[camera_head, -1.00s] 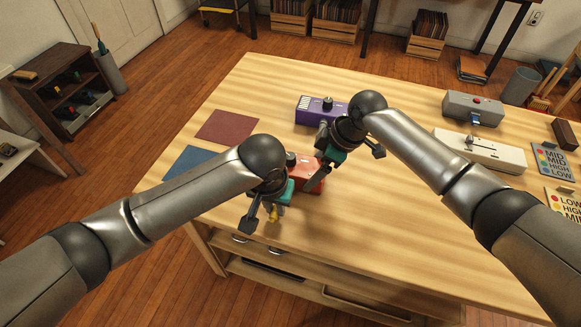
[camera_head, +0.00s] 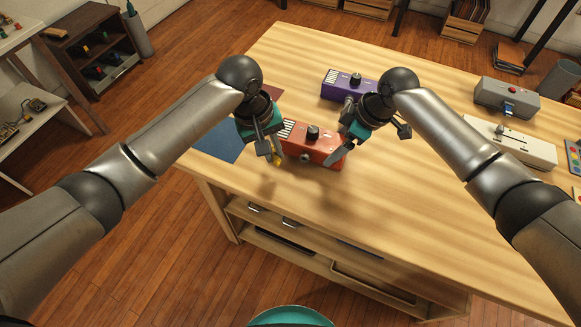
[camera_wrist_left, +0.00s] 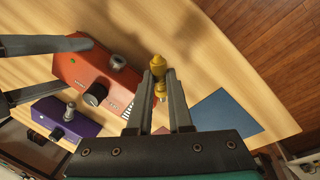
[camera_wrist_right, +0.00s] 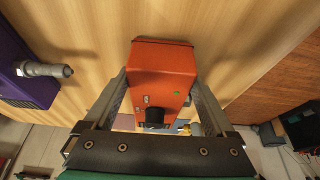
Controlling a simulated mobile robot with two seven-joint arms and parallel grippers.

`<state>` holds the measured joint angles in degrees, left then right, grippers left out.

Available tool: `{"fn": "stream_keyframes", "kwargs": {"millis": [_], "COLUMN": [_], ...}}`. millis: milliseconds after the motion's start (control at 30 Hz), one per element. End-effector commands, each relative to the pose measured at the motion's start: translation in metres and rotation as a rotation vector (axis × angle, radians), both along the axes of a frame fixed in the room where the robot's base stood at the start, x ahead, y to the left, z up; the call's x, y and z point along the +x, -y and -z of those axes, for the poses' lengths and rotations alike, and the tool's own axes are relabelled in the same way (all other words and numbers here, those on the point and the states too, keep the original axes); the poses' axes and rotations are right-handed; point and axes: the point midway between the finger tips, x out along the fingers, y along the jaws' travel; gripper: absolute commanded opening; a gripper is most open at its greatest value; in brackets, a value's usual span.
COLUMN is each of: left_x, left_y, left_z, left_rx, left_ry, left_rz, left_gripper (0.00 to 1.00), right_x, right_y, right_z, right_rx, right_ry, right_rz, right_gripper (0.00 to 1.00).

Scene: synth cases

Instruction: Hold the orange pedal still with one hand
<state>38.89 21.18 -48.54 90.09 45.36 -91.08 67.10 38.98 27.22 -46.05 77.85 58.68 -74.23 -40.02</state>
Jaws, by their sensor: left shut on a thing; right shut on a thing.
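The orange pedal (camera_head: 317,147) stands on the wooden table with a black knob on top; it also shows in the left wrist view (camera_wrist_left: 88,72) and right wrist view (camera_wrist_right: 163,72). My right gripper (camera_head: 343,148) is shut on it, with one finger along each side in the right wrist view. My left gripper (camera_head: 272,152) is shut on a gold plug (camera_wrist_left: 158,70), held beside the left end of the pedal, apart from it. A grey threaded socket (camera_wrist_left: 118,62) sticks out of the pedal's side.
A purple pedal (camera_head: 343,87) stands behind the orange one. A blue mat (camera_head: 219,142) and a partly hidden dark red mat (camera_head: 271,92) lie left. A grey box (camera_head: 506,98) and a white box (camera_head: 512,142) stand right. The table's front middle is clear.

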Motion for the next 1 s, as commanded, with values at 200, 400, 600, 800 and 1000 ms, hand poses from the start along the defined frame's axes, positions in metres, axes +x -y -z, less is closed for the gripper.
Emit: {"fn": "stream_keyframes", "kwargs": {"millis": [200,400,600,800,1000], "left_x": [0.039,0.066,0.083,0.091,0.092], "left_y": [-0.022,-0.054,-0.096,-0.132,-0.147], "left_z": [-0.021,-0.031,-0.033,-0.031,-0.028], "left_rx": [-0.198,-0.373,-0.532,-0.635,-0.671], "left_ry": [-0.036,-0.018,0.039,0.104,0.134], "left_rz": [-0.304,-0.548,-0.776,-0.927,-0.984], "left_gripper": [0.0,0.0,0.0,0.0,0.0], "right_x": [0.001,0.001,0.001,0.001,0.001], "right_y": [0.0,0.0,0.0,0.0,0.0], "right_z": [-0.001,-0.001,-0.001,-0.001,-0.001], "right_rx": [0.002,0.002,0.002,0.002,0.002], "right_ry": [0.002,0.002,0.002,0.002,0.002], "right_rz": [0.0,0.0,0.0,0.0,0.0], "right_gripper": [0.23,0.23,0.23,0.23,0.23]}}
